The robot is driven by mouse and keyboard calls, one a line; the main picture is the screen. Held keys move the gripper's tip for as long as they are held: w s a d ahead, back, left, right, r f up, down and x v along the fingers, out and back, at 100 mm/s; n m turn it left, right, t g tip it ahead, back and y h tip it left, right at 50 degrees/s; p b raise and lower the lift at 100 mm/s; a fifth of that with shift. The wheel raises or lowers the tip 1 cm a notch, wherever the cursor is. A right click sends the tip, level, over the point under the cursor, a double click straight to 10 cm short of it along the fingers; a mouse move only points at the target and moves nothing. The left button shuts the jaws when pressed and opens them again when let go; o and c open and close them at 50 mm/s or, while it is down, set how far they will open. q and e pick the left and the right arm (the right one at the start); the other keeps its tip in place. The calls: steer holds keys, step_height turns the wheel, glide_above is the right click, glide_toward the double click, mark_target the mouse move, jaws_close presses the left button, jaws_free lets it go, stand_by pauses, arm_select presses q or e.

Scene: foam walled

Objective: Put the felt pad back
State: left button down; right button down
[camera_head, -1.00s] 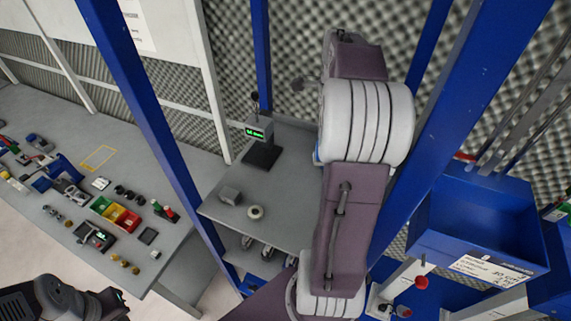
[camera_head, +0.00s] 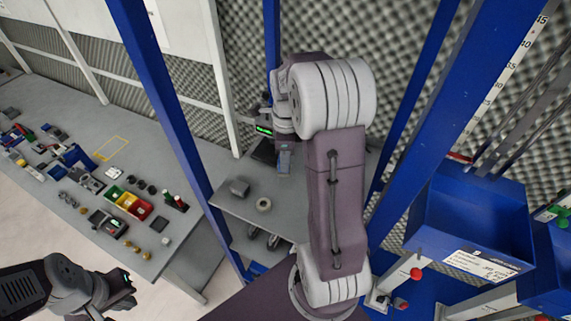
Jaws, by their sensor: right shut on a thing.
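My right arm reaches back over the grey shelf. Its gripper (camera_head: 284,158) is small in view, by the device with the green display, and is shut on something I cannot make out. I cannot identify the felt pad in this view. My left gripper (camera_head: 124,291) is at the lower left, in front of the bench. Its fingers are too dark and small to tell whether they are open.
Blue posts frame the shelf. A blue bin (camera_head: 470,215) is right. The left bench holds coloured trays (camera_head: 129,203) and an empty yellow outline (camera_head: 111,148).

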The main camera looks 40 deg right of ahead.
steer(key=shift+s+a+f+p, duration=0.15)
steer(key=shift+s+f+p, duration=0.05)
steer(key=shift+f+p, duration=0.15)
steer(key=f, duration=0.2)
steer(key=f+p, duration=0.1)
steer(key=shift+w+d+f, duration=0.25)
steer(key=shift+d, duration=0.1)
steer(key=c, duration=1.1)
jaws_free()
steer(key=shift+s+a, duration=0.1)
steer(key=shift+o, duration=0.2)
